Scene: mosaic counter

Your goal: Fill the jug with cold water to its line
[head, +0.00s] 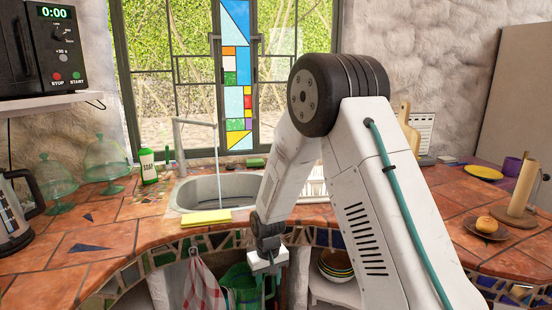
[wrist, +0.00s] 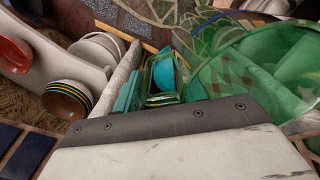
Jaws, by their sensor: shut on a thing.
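The jug is green and see-through; in the head view part of it (head: 238,284) shows below the counter's front edge, beside my gripper (head: 268,275). In the wrist view its wide body (wrist: 262,72) fills the right side. My gripper (wrist: 162,88) is shut on the jug's green handle, with teal pads on either side. The fill line and any water in the jug cannot be made out. The tap (head: 178,140) stands at the sink (head: 195,193), and a thin pale stream, apparently running water, falls from its spout into the basin.
The counter edge (head: 150,246) overhangs the jug. A checked towel (head: 203,288) hangs left of it. Stacked bowls (head: 335,265) sit on a shelf to the right, also in the wrist view (wrist: 68,98). A yellow sponge or cloth (head: 206,217) lies at the sink's front. My arm hides the sink's right part.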

